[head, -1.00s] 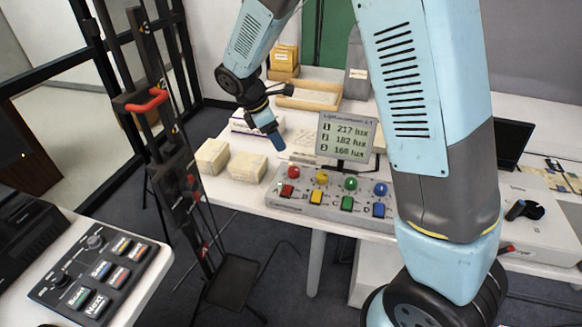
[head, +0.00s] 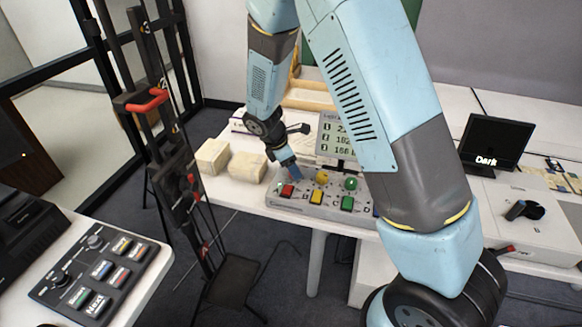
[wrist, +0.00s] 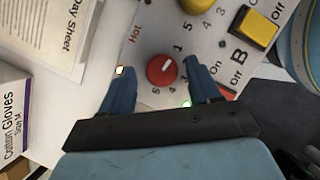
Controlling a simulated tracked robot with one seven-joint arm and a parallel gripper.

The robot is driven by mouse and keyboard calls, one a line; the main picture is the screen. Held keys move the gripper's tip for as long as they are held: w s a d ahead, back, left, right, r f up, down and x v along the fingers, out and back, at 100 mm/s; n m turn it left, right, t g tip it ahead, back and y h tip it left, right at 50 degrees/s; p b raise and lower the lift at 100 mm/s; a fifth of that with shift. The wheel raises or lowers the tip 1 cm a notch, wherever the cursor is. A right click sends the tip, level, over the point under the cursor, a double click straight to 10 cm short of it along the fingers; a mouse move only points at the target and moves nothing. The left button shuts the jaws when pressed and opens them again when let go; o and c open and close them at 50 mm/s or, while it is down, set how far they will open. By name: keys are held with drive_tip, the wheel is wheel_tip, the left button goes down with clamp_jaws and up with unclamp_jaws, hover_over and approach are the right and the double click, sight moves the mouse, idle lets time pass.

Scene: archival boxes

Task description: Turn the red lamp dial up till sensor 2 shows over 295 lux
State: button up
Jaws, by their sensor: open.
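The red dial (wrist: 161,70) sits on the grey control panel (head: 275,204), between my gripper's spread fingers in the wrist view. My gripper (wrist: 157,68) is open, with visible gaps to the dial. In the head view my gripper (head: 292,175) is low over the panel's left end and hides the red dial. The lux display (head: 329,152) stands behind the panel, its right side covered by my arm. Its second row starts with 182; the top row starts with 2 and is otherwise hidden.
Yellow (head: 321,177) and green (head: 351,184) dials are right of the gripper. Red (head: 286,190), yellow (head: 316,197) and green (head: 347,203) buttons line the panel's front. Cream boxes (head: 247,167) stand left. A screen reading "Dark" (head: 490,146) is at right.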

drive_tip(key=shift+d+f, duration=0.15)
drive_tip(key=shift+f, duration=0.15)
drive_tip(key=c, duration=0.9)
drive_tip(key=shift+w, duration=0.1)
drive_tip(key=shift+c, duration=0.5)
